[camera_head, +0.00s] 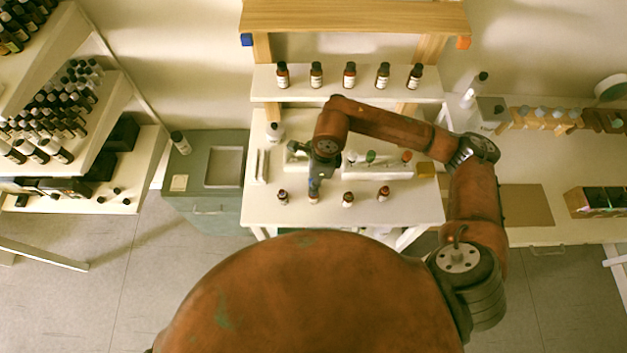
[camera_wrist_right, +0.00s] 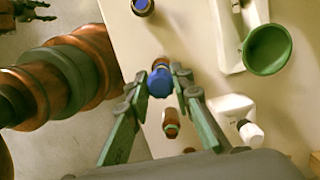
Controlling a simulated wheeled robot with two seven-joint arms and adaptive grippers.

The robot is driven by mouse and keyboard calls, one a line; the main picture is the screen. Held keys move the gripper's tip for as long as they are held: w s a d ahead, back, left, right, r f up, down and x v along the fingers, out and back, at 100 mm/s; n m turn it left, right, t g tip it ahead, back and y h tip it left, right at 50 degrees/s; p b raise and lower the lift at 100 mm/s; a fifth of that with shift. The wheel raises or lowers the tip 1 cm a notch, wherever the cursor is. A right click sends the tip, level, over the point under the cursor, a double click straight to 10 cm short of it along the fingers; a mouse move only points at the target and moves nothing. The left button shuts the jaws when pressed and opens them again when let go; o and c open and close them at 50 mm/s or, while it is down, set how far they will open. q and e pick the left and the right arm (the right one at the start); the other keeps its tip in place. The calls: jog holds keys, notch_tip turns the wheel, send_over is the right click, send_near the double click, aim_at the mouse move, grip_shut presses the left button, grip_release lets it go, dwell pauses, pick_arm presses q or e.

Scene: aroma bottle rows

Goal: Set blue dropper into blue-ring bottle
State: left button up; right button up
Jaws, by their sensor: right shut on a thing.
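My right gripper (camera_head: 314,190) hangs over the front of the white table. In the right wrist view, its fingers (camera_wrist_right: 160,90) are shut on the blue dropper (camera_wrist_right: 159,83), whose blue bulb faces the camera. A small brown bottle with blue at its neck (camera_wrist_right: 143,6) stands at the top edge of that view, apart from the dropper. Another brown bottle with a greenish ring (camera_wrist_right: 172,124) stands below the dropper in that view. The dropper's tip is hidden. Part of what looks like my left gripper (camera_wrist_right: 36,10) shows in the corner; its opening is unclear.
Small bottles (camera_head: 348,199) and (camera_head: 383,194) stand along the table's front. A white rack (camera_head: 385,172) behind them holds green and orange droppers. A raised shelf (camera_head: 330,88) with several bottles stands behind.

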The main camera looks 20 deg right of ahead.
jog(key=shift+f+b, duration=1.05)
jog(key=shift+f, duration=0.35)
jog(key=o, duration=0.7)
jog(key=shift+r, duration=0.15)
jog(key=shift+r+p, duration=1.6)
jog(key=shift+r, duration=1.85)
jog(key=shift+f, duration=0.1)
